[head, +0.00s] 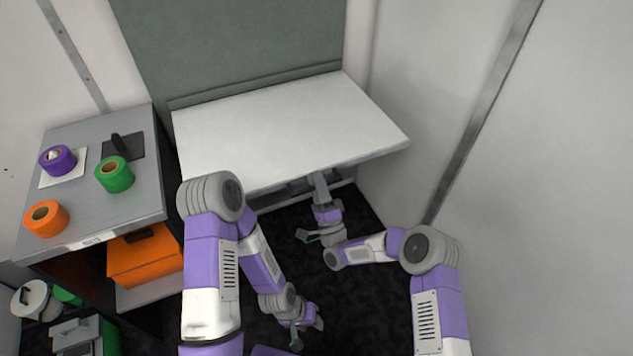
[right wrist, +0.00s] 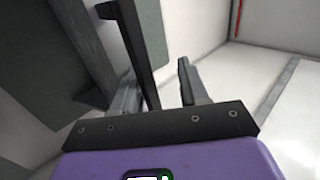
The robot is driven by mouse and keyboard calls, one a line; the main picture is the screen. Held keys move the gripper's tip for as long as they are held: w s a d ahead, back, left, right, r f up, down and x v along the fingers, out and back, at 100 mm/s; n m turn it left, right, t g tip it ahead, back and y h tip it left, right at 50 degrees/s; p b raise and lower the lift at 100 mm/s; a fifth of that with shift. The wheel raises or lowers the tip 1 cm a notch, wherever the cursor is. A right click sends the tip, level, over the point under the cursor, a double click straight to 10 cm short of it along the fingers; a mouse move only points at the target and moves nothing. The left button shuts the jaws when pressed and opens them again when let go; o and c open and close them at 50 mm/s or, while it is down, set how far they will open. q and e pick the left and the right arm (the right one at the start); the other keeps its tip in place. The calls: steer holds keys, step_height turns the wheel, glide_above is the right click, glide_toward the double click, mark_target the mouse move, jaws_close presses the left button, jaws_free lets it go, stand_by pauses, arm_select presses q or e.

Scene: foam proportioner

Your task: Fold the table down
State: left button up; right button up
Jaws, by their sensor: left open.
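The white table (head: 280,128) is folded out level from the grey-green wall panel. My right gripper (head: 319,185) is under the table's front edge, pointing up toward its underside; the table hides its fingertips in the head view. In the right wrist view, the right gripper (right wrist: 165,90) has its fingers apart. A dark bar (right wrist: 140,45) under the table reaches down between them, close to the left finger; I cannot tell whether they touch. My left gripper (head: 299,338) is open, low over the dark floor, away from the table.
A grey cabinet (head: 75,215) on the left carries purple (head: 57,160), green (head: 115,175) and orange (head: 46,218) tape rolls. An orange case (head: 145,258) sits on its shelf. A pale wall (head: 430,90) closes the right side. Dark floor lies below the table.

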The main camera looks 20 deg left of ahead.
steer(key=p+v, duration=0.1)
steer(key=v, duration=0.6)
steer(key=shift+s+d+f, duration=0.15)
steer(key=shift+f, duration=0.05)
stand_by(0.3)
steer(key=s+d+f+n+g+h+p, duration=0.2)
steer(key=d+f+n+g+h+p, duration=0.3)
steer(key=d+f+g+h, duration=0.5)
steer(key=s+d+f+n+g+h+p, duration=0.1)
steer(key=s+d+g, duration=0.4)
steer(key=s, duration=0.6)
steer(key=s+d+f+n+g+h+p, duration=0.1)
steer(key=s+d+g, duration=0.3)
steer(key=s, duration=0.7)
steer(key=shift+d+f+n+g+p, duration=0.35)
steer(key=shift+d+f+p, duration=0.4)
steer(key=shift+d, duration=0.4)
